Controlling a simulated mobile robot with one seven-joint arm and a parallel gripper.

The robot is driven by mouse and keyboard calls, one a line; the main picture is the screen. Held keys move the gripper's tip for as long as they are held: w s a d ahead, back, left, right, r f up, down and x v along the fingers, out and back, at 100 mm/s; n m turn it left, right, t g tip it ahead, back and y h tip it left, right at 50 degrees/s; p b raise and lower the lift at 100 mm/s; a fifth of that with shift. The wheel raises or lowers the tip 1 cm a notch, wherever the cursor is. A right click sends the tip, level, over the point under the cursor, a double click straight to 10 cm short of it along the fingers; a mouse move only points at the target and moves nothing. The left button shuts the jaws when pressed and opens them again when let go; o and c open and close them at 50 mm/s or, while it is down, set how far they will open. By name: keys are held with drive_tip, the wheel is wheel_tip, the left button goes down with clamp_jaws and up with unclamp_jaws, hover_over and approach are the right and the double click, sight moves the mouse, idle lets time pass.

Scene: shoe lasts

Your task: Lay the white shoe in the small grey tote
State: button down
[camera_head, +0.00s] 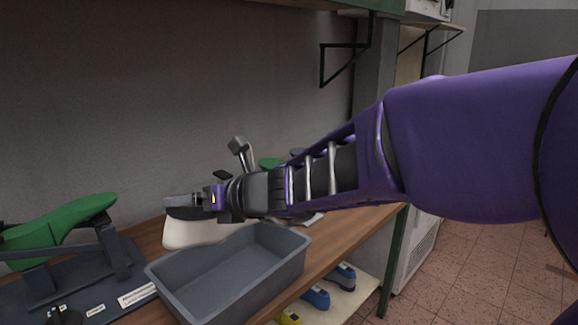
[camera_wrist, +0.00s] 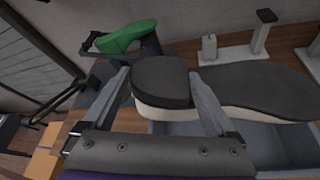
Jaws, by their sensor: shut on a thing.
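The white shoe (camera_head: 190,234) has a dark sole, which faces up. In the wrist view the shoe (camera_wrist: 240,92) lies sole up, its heel block between the two fingers and its toe pointing right. My gripper (camera_head: 186,201) is shut on the heel; it also shows in the wrist view (camera_wrist: 160,82). The small grey tote (camera_head: 285,268) stands on the bench, empty where I see inside. The shoe shows at the tote's far edge in the head view. In the wrist view part of the tote (camera_wrist: 292,148) shows below the shoe. I cannot tell whether they touch.
A green shoe last (camera_head: 62,222) sits on a dark stand (camera_head: 120,255) at the left, with white labels before it. Grey metal stands (camera_wrist: 262,35) are behind the shoe. Blue and yellow shoes (camera_head: 316,297) lie on a lower shelf. The wooden bench (camera_head: 340,238) is bare at the right.

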sight(202, 234)
drive_tip(key=shift+s+a+r, duration=0.1)
drive_tip(key=shift+s+r, duration=0.1)
drive_tip(key=shift+r, duration=0.05)
drive_tip(key=shift+f+b, duration=1.2)
drive_tip(key=shift+b, duration=0.05)
drive_tip(key=shift+f+b, duration=0.45)
drive_tip(key=shift+f, duration=2.1)
drive_tip(key=shift+w, duration=0.1)
